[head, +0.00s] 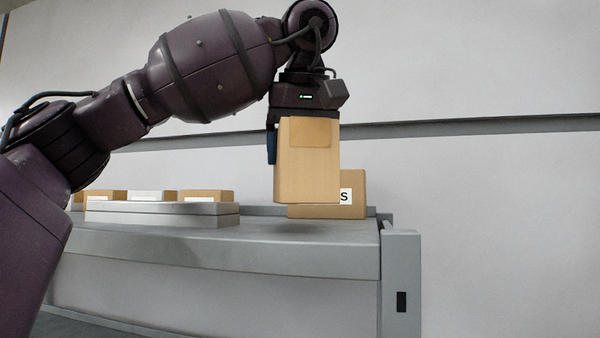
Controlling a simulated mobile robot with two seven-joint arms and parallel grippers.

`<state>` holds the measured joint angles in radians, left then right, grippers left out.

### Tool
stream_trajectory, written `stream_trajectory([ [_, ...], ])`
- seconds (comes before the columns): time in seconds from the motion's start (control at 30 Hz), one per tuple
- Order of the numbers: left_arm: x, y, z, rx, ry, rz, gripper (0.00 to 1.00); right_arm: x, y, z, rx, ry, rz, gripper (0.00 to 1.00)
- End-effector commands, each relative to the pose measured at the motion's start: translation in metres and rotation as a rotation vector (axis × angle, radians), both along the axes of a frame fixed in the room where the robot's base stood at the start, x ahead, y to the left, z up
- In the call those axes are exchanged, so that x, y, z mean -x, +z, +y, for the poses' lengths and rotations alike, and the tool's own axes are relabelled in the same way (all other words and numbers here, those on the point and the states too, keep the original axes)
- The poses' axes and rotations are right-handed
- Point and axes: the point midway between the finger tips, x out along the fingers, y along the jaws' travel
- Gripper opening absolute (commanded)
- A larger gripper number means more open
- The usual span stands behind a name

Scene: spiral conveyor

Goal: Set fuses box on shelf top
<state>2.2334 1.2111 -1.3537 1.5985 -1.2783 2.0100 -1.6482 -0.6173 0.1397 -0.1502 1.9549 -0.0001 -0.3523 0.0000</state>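My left gripper (305,118) points down from above and is shut on a cardboard box (308,170). The box hangs upright above the grey shelf top (300,233), with a soft shadow on the surface under it. No label is readable on the side of the held box facing me, so I cannot tell if it is the fuses box. Most of the gripper's fingers are hidden by the box; a bluish finger part shows at its left. My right gripper is out of view.
Another cardboard box (354,188) stands behind the held one, its white label showing an "S". Several small boxes (206,195) sit at the left behind a low grey slab (162,214). A grey post (402,285) ends the shelf at right. The front middle surface is clear.

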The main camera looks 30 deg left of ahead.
Motion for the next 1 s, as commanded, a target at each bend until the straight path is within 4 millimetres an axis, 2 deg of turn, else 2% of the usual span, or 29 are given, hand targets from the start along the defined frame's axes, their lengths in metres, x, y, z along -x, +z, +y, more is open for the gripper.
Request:
stream_trajectory([
  [0.3, 0.0, -0.03, 0.001, 0.0, 0.0, 0.002, 0.42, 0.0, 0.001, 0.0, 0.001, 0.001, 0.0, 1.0],
  [0.77, 0.0, -0.036, 0.001, 0.001, 0.001, 0.001, 0.42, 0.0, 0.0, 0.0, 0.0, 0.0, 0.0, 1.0],
  [0.8, 0.0, -0.036, 0.0, 0.0, 0.001, 0.001, 0.79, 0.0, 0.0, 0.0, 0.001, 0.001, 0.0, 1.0],
  [0.93, 0.0, -0.035, 0.0, 0.0, 0.001, 0.001, 0.99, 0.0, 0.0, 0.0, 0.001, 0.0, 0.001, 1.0],
  [1.0, 0.0, -0.035, 0.0, 0.0, 0.0, 0.001, 1.0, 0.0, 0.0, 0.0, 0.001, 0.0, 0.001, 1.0],
])
